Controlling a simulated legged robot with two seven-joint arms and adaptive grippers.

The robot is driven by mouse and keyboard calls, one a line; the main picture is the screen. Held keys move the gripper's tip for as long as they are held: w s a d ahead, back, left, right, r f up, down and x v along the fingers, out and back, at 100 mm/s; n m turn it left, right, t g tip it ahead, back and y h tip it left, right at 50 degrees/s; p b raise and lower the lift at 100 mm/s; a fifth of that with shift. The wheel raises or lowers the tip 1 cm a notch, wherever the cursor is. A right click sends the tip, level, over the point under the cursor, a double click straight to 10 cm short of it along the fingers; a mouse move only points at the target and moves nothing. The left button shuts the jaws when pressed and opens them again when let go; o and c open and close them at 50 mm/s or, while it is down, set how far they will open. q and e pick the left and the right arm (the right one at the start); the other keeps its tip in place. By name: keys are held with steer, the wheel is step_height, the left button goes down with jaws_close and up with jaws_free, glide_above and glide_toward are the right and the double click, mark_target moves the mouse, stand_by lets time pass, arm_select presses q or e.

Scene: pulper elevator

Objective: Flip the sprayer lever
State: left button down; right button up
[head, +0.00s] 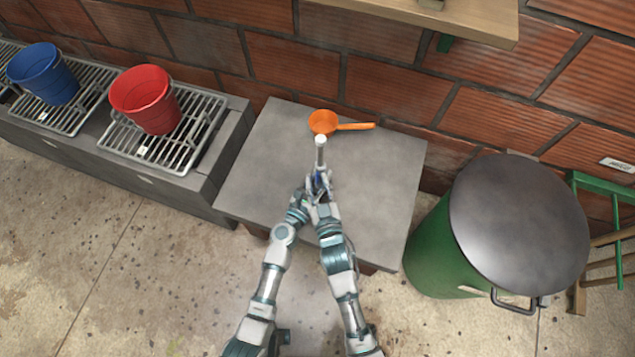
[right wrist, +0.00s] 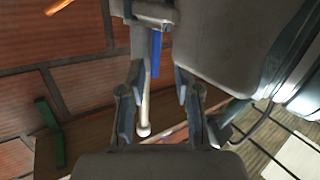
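The sprayer (head: 320,152) is a slim pale cylinder, seen at the grippers above the grey table. In the right wrist view, a blue part and a thin pale rod with a rounded end (right wrist: 143,130) show. My left gripper (head: 311,188) appears shut on the sprayer, though its fingers are mostly hidden. My right gripper (head: 321,183) is right beside it. In the right wrist view the right gripper's fingers (right wrist: 159,78) are apart, with the pale rod passing between or just beyond them. Contact cannot be told.
An orange ladle (head: 323,122) lies at the back of the grey table (head: 262,160). A blue bucket (head: 42,72) and a red bucket (head: 146,98) stand on grates at left. A green drum (head: 440,245) with a dark lid stands at right. A wooden shelf (head: 470,18) juts from the brick wall.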

steer(key=v, duration=1.2)
steer(key=shift+f, duration=0.1)
arm_select(q)
steer(key=c, duration=0.8)
jaws_free()
steer(key=shift+o, duration=0.2)
